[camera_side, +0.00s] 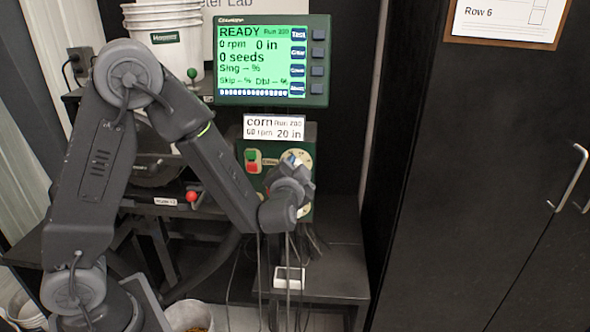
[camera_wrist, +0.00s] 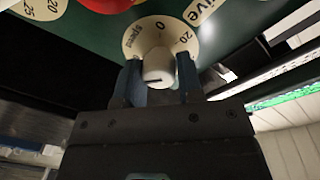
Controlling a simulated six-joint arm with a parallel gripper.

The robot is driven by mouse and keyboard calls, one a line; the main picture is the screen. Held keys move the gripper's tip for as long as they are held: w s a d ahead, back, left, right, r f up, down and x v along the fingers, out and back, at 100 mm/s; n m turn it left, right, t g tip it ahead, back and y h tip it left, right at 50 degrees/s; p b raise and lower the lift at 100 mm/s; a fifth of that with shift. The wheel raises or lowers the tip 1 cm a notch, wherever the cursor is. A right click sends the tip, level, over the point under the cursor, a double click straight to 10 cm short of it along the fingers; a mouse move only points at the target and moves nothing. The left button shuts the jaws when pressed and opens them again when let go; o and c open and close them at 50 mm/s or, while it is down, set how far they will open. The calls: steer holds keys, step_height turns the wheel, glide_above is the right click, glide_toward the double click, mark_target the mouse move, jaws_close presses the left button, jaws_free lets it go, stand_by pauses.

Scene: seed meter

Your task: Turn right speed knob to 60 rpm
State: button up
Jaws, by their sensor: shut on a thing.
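In the side view my gripper (camera_side: 291,174) is at the right of the green control panel (camera_side: 266,181) and hides most of the knob. The monitor (camera_side: 272,60) reads READY, 0 rpm, 0 in, 0 seeds.
A card (camera_side: 274,128) above the panel reads corn, 60 rpm, 20 in. Green and red buttons (camera_side: 252,161) are left of the knob. Another dial (camera_wrist: 40,8) shows partly in the wrist view. A dark cabinet (camera_side: 470,180) stands at the right, with free room before it.

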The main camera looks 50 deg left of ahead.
stand_by(0.3)
steer(key=o, duration=0.9)
steer(key=v, duration=1.3)
steer(key=shift+s+d, duration=0.3)
